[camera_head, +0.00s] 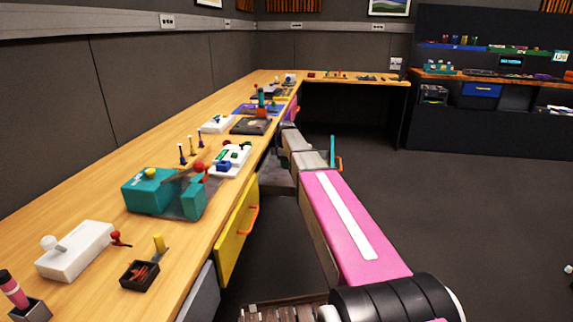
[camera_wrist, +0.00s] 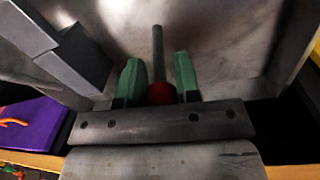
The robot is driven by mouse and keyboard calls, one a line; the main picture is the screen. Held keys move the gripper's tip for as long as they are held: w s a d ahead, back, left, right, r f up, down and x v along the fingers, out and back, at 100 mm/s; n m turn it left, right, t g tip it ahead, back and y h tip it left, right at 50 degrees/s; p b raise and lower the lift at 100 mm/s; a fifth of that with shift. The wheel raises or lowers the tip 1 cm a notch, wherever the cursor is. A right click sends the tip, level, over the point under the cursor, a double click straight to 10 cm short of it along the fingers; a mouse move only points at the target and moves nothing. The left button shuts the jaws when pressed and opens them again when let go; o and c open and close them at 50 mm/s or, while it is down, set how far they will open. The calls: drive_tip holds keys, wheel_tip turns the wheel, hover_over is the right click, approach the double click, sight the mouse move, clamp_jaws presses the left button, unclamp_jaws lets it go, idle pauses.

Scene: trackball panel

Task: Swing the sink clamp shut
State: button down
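In the wrist view my gripper (camera_wrist: 159,80) has two green fingers on either side of a red ball knob (camera_wrist: 161,93). The knob fills the gap between them, and the gripper looks shut on it. A thin grey rod (camera_wrist: 158,52) runs up from the knob towards a shiny metal surface (camera_wrist: 225,45). The rod and knob look like the clamp's lever; the clamp's jaw cannot be made out. In the head view my gripper and the clamp are hidden behind my arm and the counter edge.
Grey blocks (camera_wrist: 75,58) stand left of the fingers, and a purple panel (camera_wrist: 35,120) with an orange handle lies further left. In the head view a yellow door (camera_head: 236,232) stands out below the wooden counter (camera_head: 120,150). Open floor (camera_head: 460,210) lies to the right.

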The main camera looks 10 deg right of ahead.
drive_tip(key=shift+d, duration=0.1)
drive_tip(key=d+y, duration=0.1)
drive_tip(key=t+y, duration=0.1)
drive_tip(key=y, duration=0.1)
drive_tip(key=shift+s+d+r+y, duration=0.15)
drive_tip(key=shift+s+d+y, duration=0.15)
drive_tip(key=shift+s+d, duration=0.1)
drive_tip(key=shift+s+d+t+y, duration=0.15)
drive_tip(key=shift+d+t+y, duration=0.45)
drive_tip(key=shift+y, duration=0.6)
drive_tip(key=shift+s+d+f+t+y, duration=0.1)
drive_tip(key=shift+d+f+t+y, duration=0.15)
drive_tip(key=shift+y, duration=0.4)
drive_tip(key=shift+s+d+t+y, duration=0.15)
drive_tip(key=shift+d+y, duration=0.15)
drive_tip(key=shift+y, duration=0.35)
drive_tip(key=c, duration=0.9)
unclamp_jaws()
